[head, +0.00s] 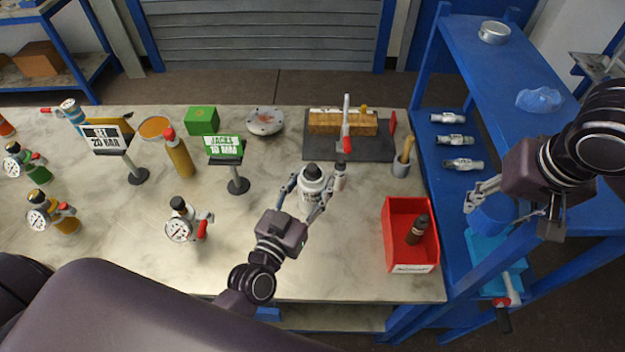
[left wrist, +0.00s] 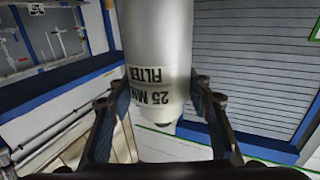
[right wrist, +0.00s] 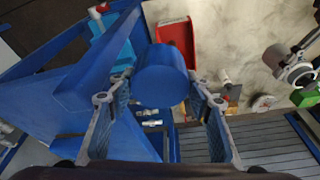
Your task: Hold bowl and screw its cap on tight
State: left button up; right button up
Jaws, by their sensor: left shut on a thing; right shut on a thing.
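The bowl (head: 313,188) is a pale grey cylinder with a black tip facing the head camera, over the middle of the workbench. My left gripper (head: 318,184) is shut around it. In the left wrist view the bowl (left wrist: 157,45) stands between the fingers with printed text reading "25 MI… FILTER" upside down. A blue round cap (head: 490,216) is at the right, over the blue shelf unit. My right gripper (head: 502,203) is shut on it. In the right wrist view the cap (right wrist: 162,76) sits between both fingers. Cap and bowl are well apart.
A red bin (head: 397,215) with a dark bottle stands between the two grippers. A gauge vessel (head: 183,222), a green sign (head: 224,147) and a dark mat (head: 352,147) with a wooden block surround the bowl. The front middle of the bench is clear.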

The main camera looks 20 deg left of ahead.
pick_arm(q)
jog(key=shift+r, duration=0.1)
jog(key=o, duration=0.9)
grip_shut()
